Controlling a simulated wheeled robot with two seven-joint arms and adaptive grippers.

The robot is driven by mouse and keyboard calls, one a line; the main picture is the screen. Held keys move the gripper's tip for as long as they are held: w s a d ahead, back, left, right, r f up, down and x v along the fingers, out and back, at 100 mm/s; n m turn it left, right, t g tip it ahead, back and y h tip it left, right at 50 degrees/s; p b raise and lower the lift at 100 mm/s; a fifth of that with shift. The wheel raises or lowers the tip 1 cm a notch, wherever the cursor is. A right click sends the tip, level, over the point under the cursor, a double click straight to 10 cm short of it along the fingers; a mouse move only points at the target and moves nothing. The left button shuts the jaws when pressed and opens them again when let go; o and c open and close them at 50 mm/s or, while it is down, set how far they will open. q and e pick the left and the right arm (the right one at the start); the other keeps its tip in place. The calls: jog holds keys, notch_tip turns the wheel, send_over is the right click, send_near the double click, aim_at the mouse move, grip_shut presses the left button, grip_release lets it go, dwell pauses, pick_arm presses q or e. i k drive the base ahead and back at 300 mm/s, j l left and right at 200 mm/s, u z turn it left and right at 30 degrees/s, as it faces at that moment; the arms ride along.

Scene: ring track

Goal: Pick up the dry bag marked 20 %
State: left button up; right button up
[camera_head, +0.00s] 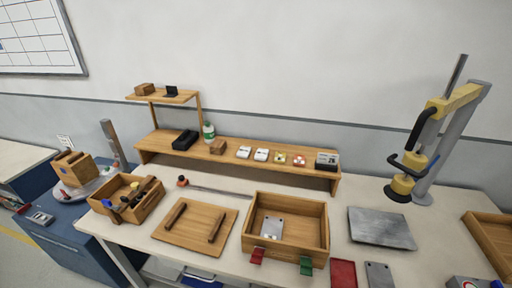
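Several small packets stand in a row on the long wooden shelf at the back of the bench. Two are mostly white, a left one (243,152) and a right one (261,155). Beside them are one with yellowish marks (280,159) and one with red marks (299,161). Their print is too small to read, so I cannot tell which, if any, is a dry bag marked 20 %. Neither of my grippers can be made out in this view.
An open wooden box (323,228) with a grey plate inside stands at the front middle. Left are a board with two bars (195,222) and a tool tray (120,215). Right are a grey slab (380,228) and a yellow press (440,118). A dark box (327,160) ends the packet row.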

aim_at(243, 152)
jog(key=i+j+z, duration=0.3)
jog(key=i+j, duration=0.2)
jog(key=j, duration=0.25)
jog(key=i+j+z, duration=0.2)
jog(key=j, duration=0.2)
